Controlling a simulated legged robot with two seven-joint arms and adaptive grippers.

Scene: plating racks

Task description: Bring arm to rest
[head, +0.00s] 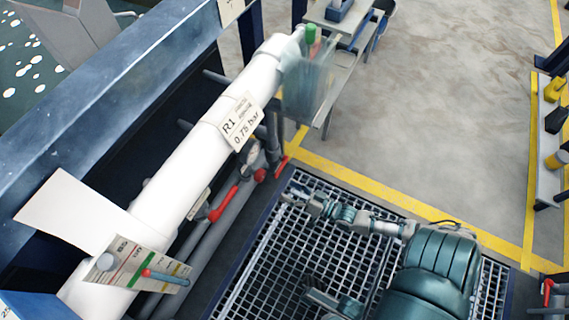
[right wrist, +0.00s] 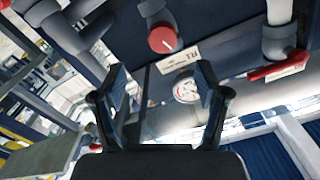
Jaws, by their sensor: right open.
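My right arm comes in from the right in the head view, over the floor grating. Its gripper (head: 294,198) is at the grating's far left edge, beside the pipework. In the right wrist view the right gripper (right wrist: 160,82) has its two fingers spread wide, with nothing held between them. A round gauge (right wrist: 187,90) shows behind the gap, apart from the fingers.
A large white pipe (head: 196,158) labelled R1 runs along the rack. Red valve levers (head: 223,205) and a gauge (head: 252,155) sit below it. A red knob (right wrist: 163,40) and red lever (right wrist: 278,69) show in the wrist view. The floor (head: 400,120) beyond is clear.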

